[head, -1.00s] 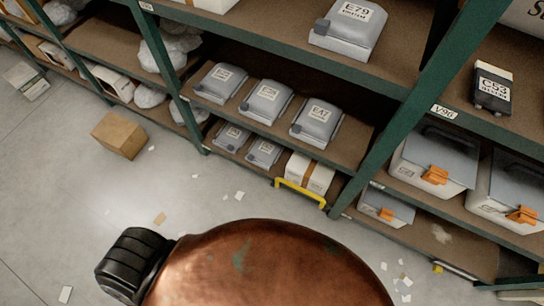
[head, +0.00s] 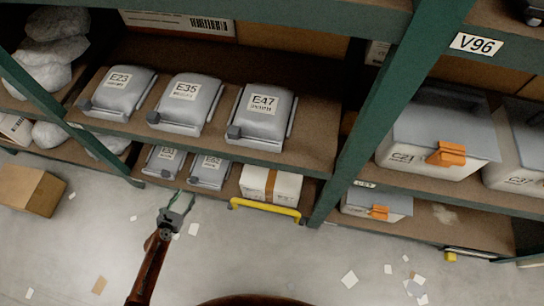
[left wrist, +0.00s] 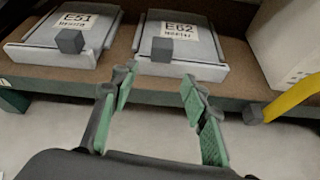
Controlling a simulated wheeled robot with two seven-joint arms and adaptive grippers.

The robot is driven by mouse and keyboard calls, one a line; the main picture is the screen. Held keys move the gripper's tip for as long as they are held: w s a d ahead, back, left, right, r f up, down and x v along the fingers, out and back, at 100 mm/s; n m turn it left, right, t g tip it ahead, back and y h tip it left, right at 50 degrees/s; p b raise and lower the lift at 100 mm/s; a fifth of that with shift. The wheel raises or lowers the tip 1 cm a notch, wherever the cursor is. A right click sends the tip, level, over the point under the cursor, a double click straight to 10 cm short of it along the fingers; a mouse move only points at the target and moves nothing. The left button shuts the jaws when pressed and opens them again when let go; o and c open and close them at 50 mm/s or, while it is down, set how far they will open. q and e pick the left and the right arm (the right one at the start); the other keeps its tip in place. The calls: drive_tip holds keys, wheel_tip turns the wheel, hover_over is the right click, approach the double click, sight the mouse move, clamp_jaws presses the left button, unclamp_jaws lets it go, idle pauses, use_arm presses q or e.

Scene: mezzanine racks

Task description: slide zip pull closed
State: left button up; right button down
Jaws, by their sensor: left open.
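On the low shelf lie two flat grey pouches, E51 (head: 163,160) and E62 (head: 209,170). In the left wrist view, E51 (left wrist: 50,50) is at left with a dark grey block-shaped pull (left wrist: 70,41) at its front. My left gripper (head: 179,198) is in front of this shelf, below the pouches in the head view. In the wrist view its green-padded fingers (left wrist: 158,78) are open and empty, apart from E62. My right gripper is not in view.
Larger grey pouches E23 (head: 121,93), E35 (head: 187,103) and E47 (head: 262,115) sit on the shelf above. A white box (head: 285,184) and a yellow bar (head: 265,210) are right of E62. A green upright (head: 385,115) stands farther right.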

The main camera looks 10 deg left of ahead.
sight(193, 180)
use_arm(q)
drive_tip(key=w+n, duration=0.1)
drive_tip(key=w+b, duration=0.1)
drive_tip(key=w, duration=0.1)
drive_tip(key=shift+w+d+r+n+t, duration=0.15)
drive_tip(key=shift+w+r+n+t, duration=0.05)
drive_tip(key=shift+r+n+t, duration=0.2)
drive_tip(key=b+x, duration=0.2)
drive_tip(key=x, duration=0.3)
drive_tip(key=shift+f, duration=0.15)
drive_tip(key=shift+w+d+f, duration=0.1)
drive_tip(key=shift+w+f, duration=0.05)
drive_tip(key=shift+w, duration=0.6)
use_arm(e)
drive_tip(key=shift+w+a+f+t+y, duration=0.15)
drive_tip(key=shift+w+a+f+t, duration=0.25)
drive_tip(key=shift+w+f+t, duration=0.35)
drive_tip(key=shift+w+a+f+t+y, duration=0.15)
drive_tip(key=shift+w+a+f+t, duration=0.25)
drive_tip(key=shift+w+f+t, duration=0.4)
use_arm(q)
drive_tip(key=shift+c, duration=0.7)
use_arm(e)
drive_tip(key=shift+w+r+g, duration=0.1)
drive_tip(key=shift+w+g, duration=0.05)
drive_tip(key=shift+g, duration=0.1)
use_arm(q)
clamp_jaws()
